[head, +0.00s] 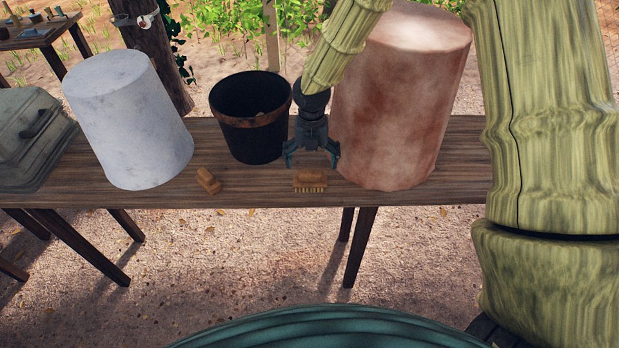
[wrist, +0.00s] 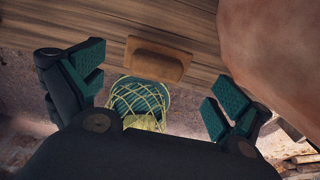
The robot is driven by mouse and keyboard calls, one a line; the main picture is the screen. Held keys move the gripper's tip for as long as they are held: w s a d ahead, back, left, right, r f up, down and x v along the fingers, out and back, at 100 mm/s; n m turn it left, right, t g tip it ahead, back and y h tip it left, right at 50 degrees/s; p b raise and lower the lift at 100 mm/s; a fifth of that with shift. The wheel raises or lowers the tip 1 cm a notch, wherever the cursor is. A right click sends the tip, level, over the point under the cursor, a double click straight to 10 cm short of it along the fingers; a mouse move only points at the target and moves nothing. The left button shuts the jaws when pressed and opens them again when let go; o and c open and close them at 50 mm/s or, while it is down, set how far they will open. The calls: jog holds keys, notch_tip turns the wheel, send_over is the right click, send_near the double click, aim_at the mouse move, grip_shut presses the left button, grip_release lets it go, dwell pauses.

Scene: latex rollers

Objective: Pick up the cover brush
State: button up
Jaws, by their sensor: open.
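A small wooden brush with pale bristles (head: 310,182) lies at the front edge of the wooden table, bristles facing the front. I take it to be the cover brush. In the wrist view its brown wooden body (wrist: 158,60) shows between and beyond the fingers. My gripper (head: 311,158) is open and empty, pointing down just behind and above the brush in the head view. Its two teal-padded fingers (wrist: 155,92) are spread wide in the wrist view. I see no contact with the brush.
A large reddish cylinder (head: 400,110) stands close right of my gripper. A black bucket with a brown rim (head: 250,130) stands close left. A small brown wooden block (head: 207,181), a white cylinder (head: 130,120) and a grey-green case (head: 30,140) are further left on the table (head: 255,188).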

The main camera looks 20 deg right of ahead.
aim_at(311, 172)
jog(key=shift+f, duration=0.85)
jog(key=shift+s+a+f+p, duration=0.1)
jog(key=shift+s+f+p, duration=0.05)
jog(key=shift+f+p, duration=0.4)
jog(key=shift+s+a+f+p, duration=0.1)
jog(key=shift+f+p, duration=0.3)
jog(key=shift+f, duration=0.1)
jog(key=shift+f+p, duration=0.5)
jog(key=shift+f, duration=1.1)
jog(key=shift+c, duration=0.4)
jog(key=c, duration=0.8)
jog(key=shift+r, duration=0.1)
